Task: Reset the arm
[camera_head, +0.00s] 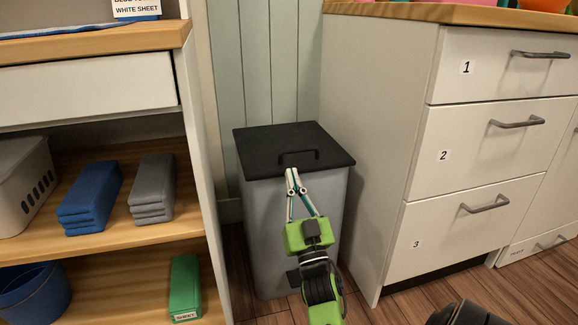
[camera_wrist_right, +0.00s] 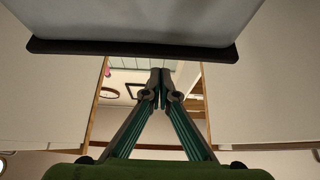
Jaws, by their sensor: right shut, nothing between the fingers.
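My right gripper (camera_head: 292,172) is green with thin linked fingers, and it is shut and empty. In the head view its fingertips show in front of the grey bin (camera_head: 262,225), just below the black handle (camera_head: 298,157) on the bin's black lid (camera_head: 265,143). I cannot tell whether the tips touch the lid. The lid lies closed on the bin. In the right wrist view the fingers (camera_wrist_right: 160,80) meet at their tips, with the dark lid edge (camera_wrist_right: 130,48) across the top of the picture. My left gripper is not in view.
A white cabinet with numbered drawers (camera_head: 490,130) stands close on the right. An open shelf (camera_head: 130,232) on the left holds blue folded cloths (camera_head: 90,195), grey folded cloths (camera_head: 153,188), a white basket (camera_head: 25,185), a blue bucket (camera_head: 35,293) and a green box (camera_head: 185,285).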

